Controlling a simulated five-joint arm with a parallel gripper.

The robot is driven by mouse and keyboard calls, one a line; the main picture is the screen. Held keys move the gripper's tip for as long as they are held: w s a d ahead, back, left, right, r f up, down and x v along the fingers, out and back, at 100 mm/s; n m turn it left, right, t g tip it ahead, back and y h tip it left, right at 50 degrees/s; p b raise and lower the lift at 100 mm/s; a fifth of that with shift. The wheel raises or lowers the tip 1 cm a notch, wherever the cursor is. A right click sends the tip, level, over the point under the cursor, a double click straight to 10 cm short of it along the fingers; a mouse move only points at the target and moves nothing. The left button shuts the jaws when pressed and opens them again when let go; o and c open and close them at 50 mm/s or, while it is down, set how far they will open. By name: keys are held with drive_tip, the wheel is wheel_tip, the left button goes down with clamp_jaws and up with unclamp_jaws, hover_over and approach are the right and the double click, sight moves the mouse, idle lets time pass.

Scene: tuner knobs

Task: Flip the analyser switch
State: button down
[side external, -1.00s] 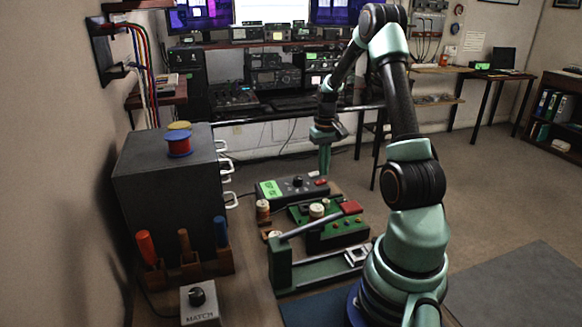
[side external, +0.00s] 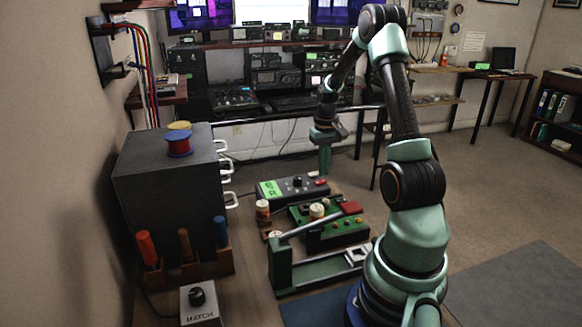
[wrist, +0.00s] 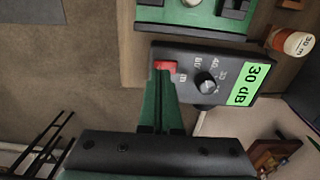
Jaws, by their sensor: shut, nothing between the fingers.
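The analyser is a dark box (side external: 286,190) on the bench. It has a green display reading "30 dB" and a black knob (wrist: 205,82). Its red switch (wrist: 165,66) shows at one end in the wrist view; it is also small in the side view (side external: 320,182). My gripper (wrist: 162,72) is shut and empty, with its green fingertips at the red switch and partly covering it. In the side view my gripper (side external: 324,172) points straight down over that end of the box. I cannot tell whether the tips touch the switch.
A labelled spool (wrist: 292,43) stands near the box's corner. A grey drawer cabinet (side external: 165,175) stands left, with a "MATCH" knob box (side external: 200,304) in front. Open floor lies beyond the bench edge.

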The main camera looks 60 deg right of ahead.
sight(321, 182)
drive_tip(key=shift+f, duration=1)
idle(0.5)
drive_tip(key=shift+r, duration=3.55)
drive_tip(key=w+a+r+n+t+h, duration=0.1)
drive_tip(key=w+a+r+n, duration=0.15)
drive_tip(key=a+r, duration=0.45)
drive_tip(key=w+a+r+n+t, duration=0.2)
drive_tip(key=w+a+r, duration=0.1)
drive_tip(key=a, duration=0.8)
drive_tip(key=s+a+r+n+t, duration=0.1)
drive_tip(key=s+a+n, duration=0.1)
drive_tip(key=a, duration=0.5)
drive_tip(key=s+a+r+n+t+y, duration=0.1)
drive_tip(key=s+a+n, duration=0.1)
drive_tip(key=a, duration=0.6)
drive_tip(key=shift+s+a+t, duration=0.25)
drive_tip(key=shift+a+t, duration=0.05)
